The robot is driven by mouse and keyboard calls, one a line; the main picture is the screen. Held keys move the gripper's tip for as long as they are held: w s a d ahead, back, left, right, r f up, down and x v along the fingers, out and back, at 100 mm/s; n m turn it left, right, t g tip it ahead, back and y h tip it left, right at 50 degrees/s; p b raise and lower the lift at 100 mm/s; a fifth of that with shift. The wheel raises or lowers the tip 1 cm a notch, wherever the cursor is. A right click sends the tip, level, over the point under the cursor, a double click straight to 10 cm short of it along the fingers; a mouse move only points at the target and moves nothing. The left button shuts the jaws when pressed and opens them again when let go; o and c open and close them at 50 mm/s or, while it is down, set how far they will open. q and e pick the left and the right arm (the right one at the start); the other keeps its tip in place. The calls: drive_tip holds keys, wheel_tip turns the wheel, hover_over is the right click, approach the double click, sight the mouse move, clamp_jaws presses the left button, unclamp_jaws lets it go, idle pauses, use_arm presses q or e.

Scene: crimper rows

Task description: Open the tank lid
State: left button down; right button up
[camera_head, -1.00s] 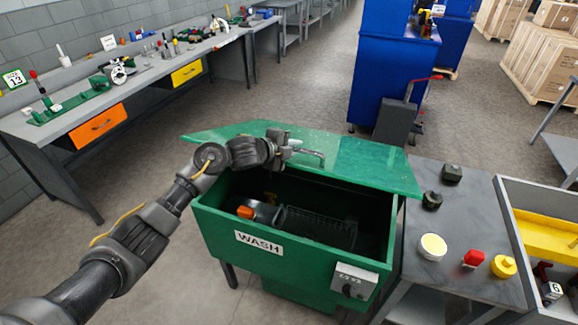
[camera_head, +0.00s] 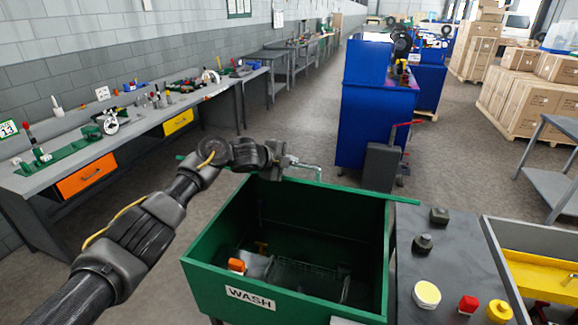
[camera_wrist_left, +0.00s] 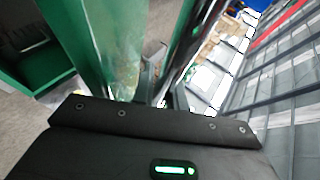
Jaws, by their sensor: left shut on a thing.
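The green tank (camera_head: 214,272) marked WASH stands open at the front in the head view. Its lid (camera_head: 405,201) is raised at the back and shows almost edge-on as a thin green strip. My left gripper (camera_head: 291,162) is at the lid's bar handle (camera_head: 313,167) and shut on it. In the left wrist view the green lid (camera_wrist_left: 84,45) fills the upper left in front of the gripper body, and the fingertips are hard to make out. Inside the tank are a wire basket (camera_head: 300,277) and an orange-ended part (camera_head: 236,265). My right gripper is not in view.
A grey table (camera_head: 440,265) with several small knobs and buttons stands right of the tank, beside a tray with a yellow inside (camera_head: 540,277). A workbench (camera_head: 40,182) runs along the left wall. A blue cabinet (camera_head: 368,115) stands behind the tank.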

use_arm(q)
drive_tip(key=c, duration=1.7)
unclamp_jaws()
drive_tip(key=shift+f, duration=0.1)
drive_tip(key=b+v, duration=0.3)
drive_tip(key=v, duration=0.7)
drive_tip(key=shift+s+a+r+b, duration=0.2)
drive_tip(key=shift+a+b, duration=0.05)
drive_tip(key=shift+b, duration=0.05)
